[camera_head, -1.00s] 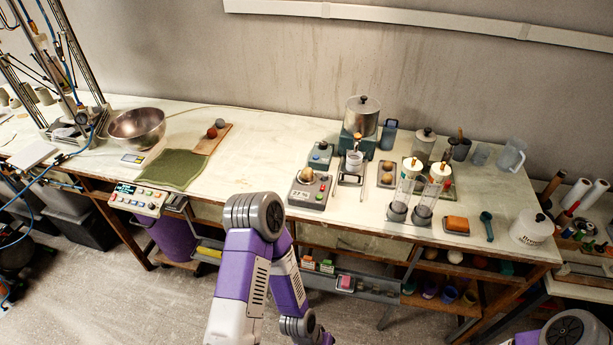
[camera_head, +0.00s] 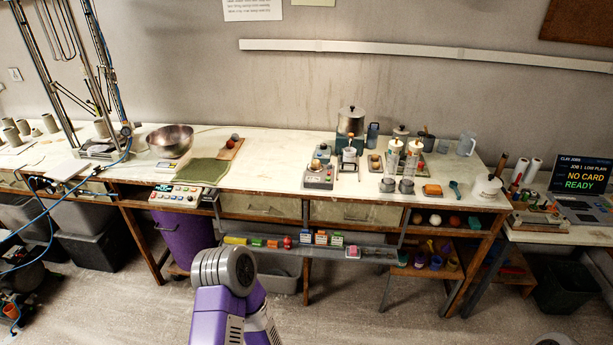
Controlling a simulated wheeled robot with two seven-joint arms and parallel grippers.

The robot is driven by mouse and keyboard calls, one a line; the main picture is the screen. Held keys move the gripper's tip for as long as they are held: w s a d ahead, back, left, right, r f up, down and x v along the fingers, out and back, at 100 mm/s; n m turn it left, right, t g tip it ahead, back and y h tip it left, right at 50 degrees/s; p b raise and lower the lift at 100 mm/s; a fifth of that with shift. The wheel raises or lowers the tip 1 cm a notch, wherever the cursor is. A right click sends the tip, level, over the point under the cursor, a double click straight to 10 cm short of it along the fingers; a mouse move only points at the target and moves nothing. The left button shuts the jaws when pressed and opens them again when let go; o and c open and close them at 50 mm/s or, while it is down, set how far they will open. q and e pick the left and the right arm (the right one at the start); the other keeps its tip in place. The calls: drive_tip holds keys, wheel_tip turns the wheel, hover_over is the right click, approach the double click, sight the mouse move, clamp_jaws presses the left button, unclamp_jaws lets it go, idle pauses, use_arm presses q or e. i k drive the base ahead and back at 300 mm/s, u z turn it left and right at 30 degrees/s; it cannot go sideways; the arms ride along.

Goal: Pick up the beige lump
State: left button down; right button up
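A beige lump (camera_head: 316,165) sits on top of a grey scale-like device (camera_head: 318,179) near the front edge of the bench, at the middle of the head view. Another small pale lump (camera_head: 375,158) rests on a small board to its right. I cannot tell for certain which is the task's lump. My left arm shows at the bottom, in front of the bench, but its gripper is out of the frame. My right gripper is also out of view; only a bit of that arm shows at the bottom right edge.
A lower shelf (camera_head: 278,247) holds several small coloured items. Floor in front of the bench is clear. A screen (camera_head: 583,172) stands at right.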

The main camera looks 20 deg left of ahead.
sight(315, 163)
drive_tip(key=u, duration=0.7)
drive_tip(key=i, duration=0.65)
drive_tip(key=u, duration=0.9)
drive_tip(key=i, duration=0.95)
drive_tip(key=z, duration=0.25)
